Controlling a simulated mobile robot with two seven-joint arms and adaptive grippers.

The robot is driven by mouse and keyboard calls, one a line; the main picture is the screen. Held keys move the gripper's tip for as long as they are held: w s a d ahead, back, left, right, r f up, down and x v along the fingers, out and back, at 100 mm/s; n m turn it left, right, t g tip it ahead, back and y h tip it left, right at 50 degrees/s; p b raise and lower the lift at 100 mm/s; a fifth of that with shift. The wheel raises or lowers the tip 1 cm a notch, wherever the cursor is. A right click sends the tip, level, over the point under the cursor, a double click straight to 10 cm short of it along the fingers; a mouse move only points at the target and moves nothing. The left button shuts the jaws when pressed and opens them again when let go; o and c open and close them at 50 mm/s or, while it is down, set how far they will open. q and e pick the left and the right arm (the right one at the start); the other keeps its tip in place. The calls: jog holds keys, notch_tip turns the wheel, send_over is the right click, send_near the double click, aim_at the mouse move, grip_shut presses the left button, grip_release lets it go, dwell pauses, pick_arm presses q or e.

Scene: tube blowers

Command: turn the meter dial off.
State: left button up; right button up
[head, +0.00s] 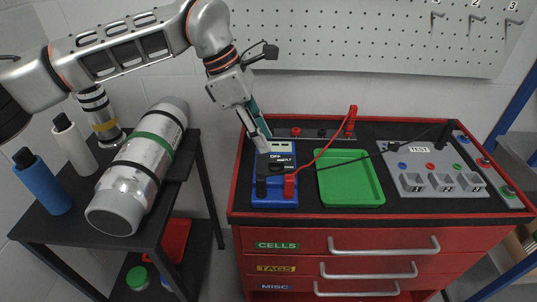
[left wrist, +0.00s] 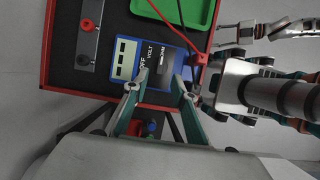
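The blue meter (head: 272,190) lies flat at the left end of the cart top. Its display, OFF and VOLT labels, and dark dial (left wrist: 161,74) show in the left wrist view. My left gripper (head: 264,147) reaches down over the meter from above. In the left wrist view its teal fingertips (left wrist: 157,88) are apart, one on each side of the dial area, with nothing clearly pinched between them. I cannot tell whether a finger touches the dial. In the head view the gripper partly hides the meter's far end.
Red and black leads run from the meter across the green tray (head: 349,178). A grey TEST panel (head: 437,180) stands at the right. A dark side table at the left holds a silver cylinder (head: 140,165) and bottles (head: 42,183). A pegboard (head: 370,35) hangs behind.

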aim_at(275, 160)
pick_arm(q)
jog(key=x, duration=0.6)
jog(key=shift+d+f, duration=0.2)
grip_shut()
